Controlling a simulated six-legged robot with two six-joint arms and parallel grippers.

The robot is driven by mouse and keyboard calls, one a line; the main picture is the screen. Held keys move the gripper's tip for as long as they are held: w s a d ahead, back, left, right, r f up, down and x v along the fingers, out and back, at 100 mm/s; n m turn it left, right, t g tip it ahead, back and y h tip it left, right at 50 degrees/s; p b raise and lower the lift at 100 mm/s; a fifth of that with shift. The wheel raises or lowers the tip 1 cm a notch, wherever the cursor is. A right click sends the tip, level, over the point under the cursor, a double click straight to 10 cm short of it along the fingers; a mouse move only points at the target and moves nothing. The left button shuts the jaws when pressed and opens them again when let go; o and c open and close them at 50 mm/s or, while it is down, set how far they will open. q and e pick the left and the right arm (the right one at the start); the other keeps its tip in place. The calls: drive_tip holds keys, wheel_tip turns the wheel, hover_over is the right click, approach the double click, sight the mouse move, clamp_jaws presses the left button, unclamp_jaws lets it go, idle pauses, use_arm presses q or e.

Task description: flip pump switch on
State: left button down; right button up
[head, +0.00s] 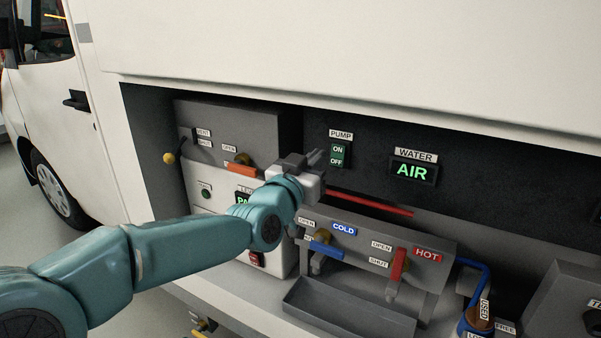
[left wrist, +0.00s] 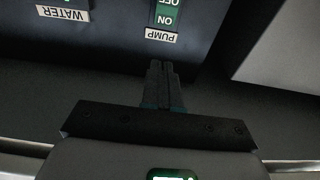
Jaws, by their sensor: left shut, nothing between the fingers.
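The pump switch (head: 338,155) is a green rocker with ON above OFF, under a PUMP label (head: 341,135) on the dark back panel. In the left wrist view the switch (left wrist: 167,13) shows upside down, with its far end cut off by the frame. My left gripper (head: 314,158) is shut and empty, just left of the switch in the head view. In the left wrist view its fingertips (left wrist: 160,68) point toward the panel, near the switch and its label. I cannot tell whether they touch the panel. My right gripper is not in view.
A WATER display reading AIR (head: 412,171) is right of the switch. Below are a blue COLD valve handle (head: 327,250), a red HOT valve handle (head: 398,265) and a grey tray (head: 345,308). A grey box (head: 235,130) stands left of my gripper.

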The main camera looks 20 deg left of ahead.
use_arm(q)
drive_tip(key=v, duration=0.5)
drive_tip(key=w+a+f+g+y+p, duration=0.1)
drive_tip(key=w+f+g+p, duration=0.1)
drive_tip(key=f, duration=0.5)
drive_tip(key=w+a+f+g+p, duration=0.1)
drive_tip(key=f+g+p, duration=0.1)
drive_tip(key=f, duration=0.6)
drive_tip(key=s+f+n+g+p, duration=0.15)
drive_tip(key=s+f+g, duration=0.25)
drive_tip(key=f, duration=0.9)
drive_tip(key=s+d+f+g+p, duration=0.3)
drive_tip(key=s+f+g, duration=0.3)
drive_tip(key=s+f, duration=0.9)
drive_tip(key=s+d+f+n+g, duration=0.1)
drive_tip(key=s+f+g, duration=0.1)
drive_tip(key=s, duration=0.5)
drive_tip(key=s+d+f+n+g+h, duration=0.1)
drive_tip(key=s+d+g, duration=0.1)
drive_tip(key=s, duration=0.5)
drive_tip(key=shift+f+n, duration=0.35)
drive_tip(key=shift+f, duration=0.05)
